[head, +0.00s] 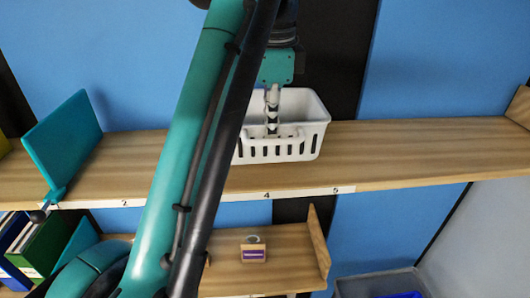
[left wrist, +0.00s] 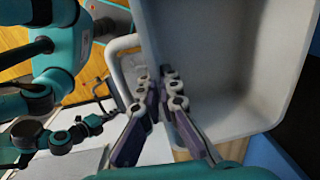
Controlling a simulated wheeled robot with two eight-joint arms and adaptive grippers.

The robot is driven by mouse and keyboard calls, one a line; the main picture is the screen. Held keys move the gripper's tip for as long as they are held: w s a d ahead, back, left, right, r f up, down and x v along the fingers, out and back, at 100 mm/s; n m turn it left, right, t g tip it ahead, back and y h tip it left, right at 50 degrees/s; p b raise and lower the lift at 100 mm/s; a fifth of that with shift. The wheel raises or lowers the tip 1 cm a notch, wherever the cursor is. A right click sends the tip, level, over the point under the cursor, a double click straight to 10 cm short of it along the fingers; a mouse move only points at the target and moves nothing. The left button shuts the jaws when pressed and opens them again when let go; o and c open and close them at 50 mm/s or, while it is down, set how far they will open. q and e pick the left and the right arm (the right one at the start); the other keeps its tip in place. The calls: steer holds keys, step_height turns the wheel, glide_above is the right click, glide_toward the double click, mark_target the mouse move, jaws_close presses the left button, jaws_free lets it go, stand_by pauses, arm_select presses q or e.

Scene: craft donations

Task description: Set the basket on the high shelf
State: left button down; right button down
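The white slotted basket (head: 277,150) is upright over the upper wooden shelf (head: 400,150), above the labels 4 and 5. Its base looks down on the board, but contact is hard to tell. My left gripper (head: 271,125) reaches down to the basket's near rim. In the left wrist view its fingers (left wrist: 157,88) are closed on the basket's wall (left wrist: 200,70), one on each side. A white handle loop (left wrist: 120,55) is beside them. My left arm hides the basket's left end in the head view. My right gripper (left wrist: 98,118) seems to show small and low; its opening is unclear.
A teal divider (head: 62,145) stands on the upper shelf at the left. The shelf right of the basket is clear up to a wooden end piece (head: 520,107). Below are a lower shelf with a small box (head: 253,250), binders (head: 40,245) and a grey bin (head: 380,284).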

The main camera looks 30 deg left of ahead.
arm_select(q)
steer(key=shift+s+a+f, duration=0.3)
steer(key=shift+a+f, duration=0.05)
steer(key=shift+a, duration=0.05)
step_height(320, 180, down, 3)
steer(key=shift+w+f, duration=0.1)
steer(key=shift+f, duration=0.3)
steer(key=shift+f, duration=0.2)
steer(key=c, duration=1.7)
jaws_free()
steer(key=shift+r, duration=0.15)
